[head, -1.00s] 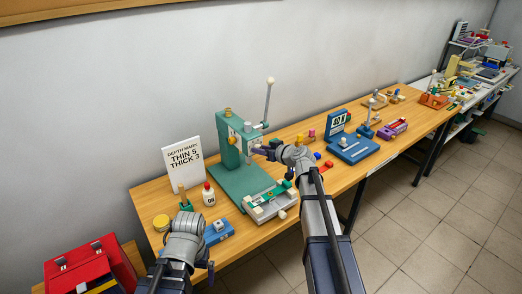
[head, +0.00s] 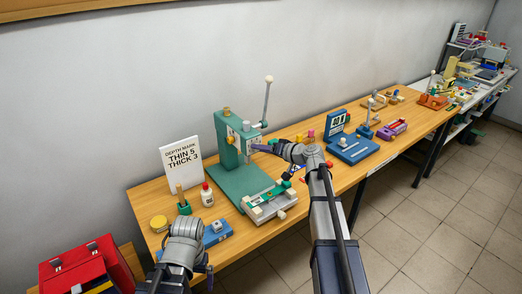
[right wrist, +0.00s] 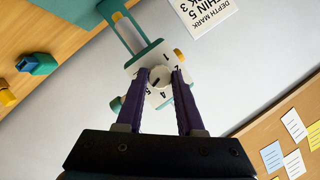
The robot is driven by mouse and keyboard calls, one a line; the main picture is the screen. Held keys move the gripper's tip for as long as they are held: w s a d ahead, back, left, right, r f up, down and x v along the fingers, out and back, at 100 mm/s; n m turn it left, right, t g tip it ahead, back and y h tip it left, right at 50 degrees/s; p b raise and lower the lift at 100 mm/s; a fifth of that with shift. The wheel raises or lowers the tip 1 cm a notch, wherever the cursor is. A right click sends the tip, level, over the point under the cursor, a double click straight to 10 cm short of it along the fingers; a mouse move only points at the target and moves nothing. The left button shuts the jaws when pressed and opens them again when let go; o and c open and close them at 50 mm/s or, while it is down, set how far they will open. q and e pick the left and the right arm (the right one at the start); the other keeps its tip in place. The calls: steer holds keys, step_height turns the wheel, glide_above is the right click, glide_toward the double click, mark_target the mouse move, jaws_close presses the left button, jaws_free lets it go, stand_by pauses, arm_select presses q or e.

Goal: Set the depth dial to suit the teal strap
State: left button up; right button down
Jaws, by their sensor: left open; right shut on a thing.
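A teal press (head: 228,149) stands on the bench. Its white dial plate (right wrist: 167,62) carries numbers, 1 and 2 among them, around a round knob (right wrist: 160,76). My right gripper (head: 252,147) is at the front of the press; in the right wrist view its purple fingers (right wrist: 158,80) are shut on the knob. Which number the knob's dark mark points to is unclear. My left gripper (head: 188,262) is open and empty near the front left edge.
A white sign (head: 181,158) reads "DEPTH MARK THIN 5 THICK 3". A glue bottle (head: 207,195), green pot (head: 184,206), yellow tin (head: 158,222) and blue block (head: 217,232) stand left of the press. A blue device (head: 350,147) stands to its right.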

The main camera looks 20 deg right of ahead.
stand_by(0.4)
steer(key=c, duration=0.5)
jaws_free()
steer(key=shift+s+d, duration=0.1)
steer(key=p+v, duration=0.2)
steer(key=v, duration=0.5)
steer(key=shift+s+d+r, duration=0.1)
steer(key=shift+s+d, duration=0.1)
steer(key=shift+s, duration=0.05)
steer(key=s+a+f+n+g, duration=0.1)
steer(key=s+a+f+g, duration=0.25)
steer(key=a, duration=0.35)
steer(key=s+a+f+n+g+h, duration=0.1)
steer(key=s+a+f+n+g, duration=0.1)
steer(key=s+a+f, duration=0.3)
steer(key=s+a+f+n+g, duration=0.1)
steer(key=s+a+f+g, duration=0.15)
steer(key=s+a, duration=0.4)
steer(key=s+a+f+g+h, duration=0.1)
steer(key=s+h, duration=0.2)
steer(key=s, duration=0.1)
steer(key=s+a+f+n+g+h, duration=0.1)
steer(key=s+f+g+h, duration=0.1)
steer(key=s, duration=0.3)
steer(key=s+a+f+g+h, duration=0.1)
steer(key=s+h, duration=0.2)
steer(key=s, duration=0.2)
steer(key=shift+s+a+f+h, duration=0.2)
steer(key=shift+f+h, duration=0.05)
steer(key=shift+h, duration=0.15)
